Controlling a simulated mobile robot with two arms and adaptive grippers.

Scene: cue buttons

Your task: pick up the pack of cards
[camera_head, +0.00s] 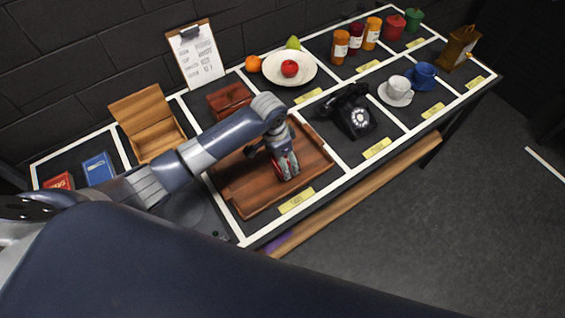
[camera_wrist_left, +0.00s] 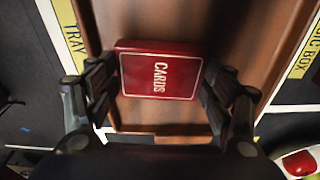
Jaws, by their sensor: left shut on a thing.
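The pack of cards (camera_wrist_left: 160,75) is a dark red box with a white border and the word CARDS, between the fingers of my left gripper (camera_wrist_left: 160,98) in the left wrist view. The gripper is shut on its two sides. In the head view my left gripper (camera_head: 287,170) points down over the brown wooden tray (camera_head: 235,200), and a bit of red shows at its fingers. The gripper hides most of the pack there. I cannot tell whether the pack touches the tray. My right gripper is not in view.
A black telephone (camera_head: 352,112) stands right of the tray, and a reddish wooden box (camera_head: 229,99) stands behind it. An open wooden box (camera_head: 150,125), a blue box (camera_head: 98,167) and a small red box (camera_head: 58,181) are at left. A plate (camera_head: 302,76) holds fruit.

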